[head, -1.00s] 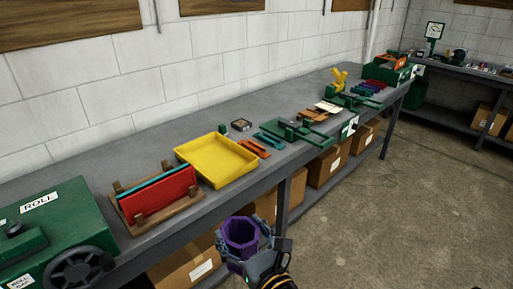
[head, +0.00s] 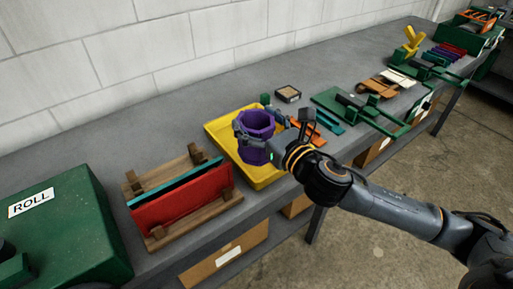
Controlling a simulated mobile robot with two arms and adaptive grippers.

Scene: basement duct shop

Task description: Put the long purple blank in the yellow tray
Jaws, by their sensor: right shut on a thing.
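My right gripper (head: 256,138) is shut on a purple hollow, many-sided tube (head: 254,152), which stands upright with its open end up. In the picture the tube lies over the yellow tray (head: 270,182), hiding the tray's middle. I cannot tell whether its lower end touches the tray floor. No other thing shows in the visible part of the tray. My left gripper is not in view.
A wooden rack (head: 195,215) with red and teal sheets stands left of the tray, beside a green roll machine (head: 70,225). Orange pieces (head: 308,130) and a green tool (head: 350,108) lie to the right.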

